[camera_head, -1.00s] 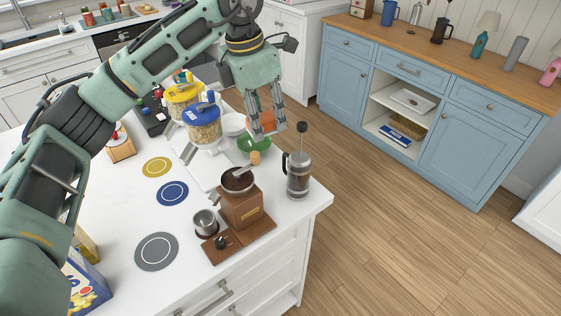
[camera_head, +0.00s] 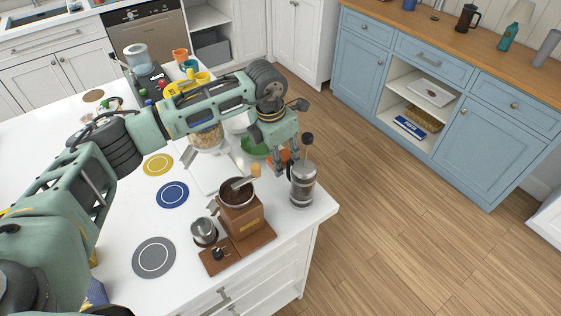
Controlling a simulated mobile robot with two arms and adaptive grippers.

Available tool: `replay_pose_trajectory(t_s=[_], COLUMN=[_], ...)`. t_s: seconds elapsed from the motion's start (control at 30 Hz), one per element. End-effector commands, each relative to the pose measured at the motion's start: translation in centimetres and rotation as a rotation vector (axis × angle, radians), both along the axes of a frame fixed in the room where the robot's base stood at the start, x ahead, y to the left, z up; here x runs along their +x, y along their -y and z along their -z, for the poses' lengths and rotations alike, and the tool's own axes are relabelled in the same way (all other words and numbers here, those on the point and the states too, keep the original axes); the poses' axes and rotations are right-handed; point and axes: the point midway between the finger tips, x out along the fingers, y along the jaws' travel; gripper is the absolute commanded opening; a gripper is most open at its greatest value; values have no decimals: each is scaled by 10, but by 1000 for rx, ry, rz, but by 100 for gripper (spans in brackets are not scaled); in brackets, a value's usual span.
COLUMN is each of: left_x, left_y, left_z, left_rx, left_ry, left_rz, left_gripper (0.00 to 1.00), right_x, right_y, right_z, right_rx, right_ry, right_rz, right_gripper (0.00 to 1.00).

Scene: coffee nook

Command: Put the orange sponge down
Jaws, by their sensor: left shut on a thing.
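The orange sponge (camera_head: 285,154) shows as a small orange patch between the fingers of my left gripper (camera_head: 284,163). The gripper is shut on it and hides most of it. The gripper points down over the right edge part of the white counter (camera_head: 305,221), behind the French press (camera_head: 303,186) and beside the green bowl (camera_head: 254,148). I cannot tell whether the sponge touches the counter. My right gripper is not in view.
A wooden coffee grinder (camera_head: 241,212) and a small metal cup (camera_head: 204,231) stand in front. Blue (camera_head: 173,195), yellow (camera_head: 158,165) and grey (camera_head: 154,258) round mats lie to the left. A blue cabinet (camera_head: 478,146) stands across the open floor.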

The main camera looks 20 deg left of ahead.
Motion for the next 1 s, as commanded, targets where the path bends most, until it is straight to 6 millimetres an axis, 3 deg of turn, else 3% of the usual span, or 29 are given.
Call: replay_pose_trajectory(t_s=[0.1, 0.2, 0.4, 0.6, 0.77, 0.8, 1.0], left_x=[0, -1, 0, 0, 0, 0, 0], left_y=[0, 0, 1, 0, 0, 0, 0], left_z=[7, 16, 42, 44, 49, 47, 47], left_rx=[-1, -1, -1, 0, 0, -1, 0], left_ry=[-1, -2, -1, 1, 1, 2, 1], left_rz=[-1, 0, 0, 1, 1, 1, 1], left_gripper=[13, 13, 13, 13, 13, 37, 53], right_x=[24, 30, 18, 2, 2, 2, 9], right_y=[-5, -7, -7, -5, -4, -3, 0], right_z=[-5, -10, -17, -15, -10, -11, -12], right_rx=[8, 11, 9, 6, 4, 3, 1], right_ry=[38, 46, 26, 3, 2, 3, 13], right_rz=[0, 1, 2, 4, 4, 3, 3], right_gripper=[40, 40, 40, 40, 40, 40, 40])
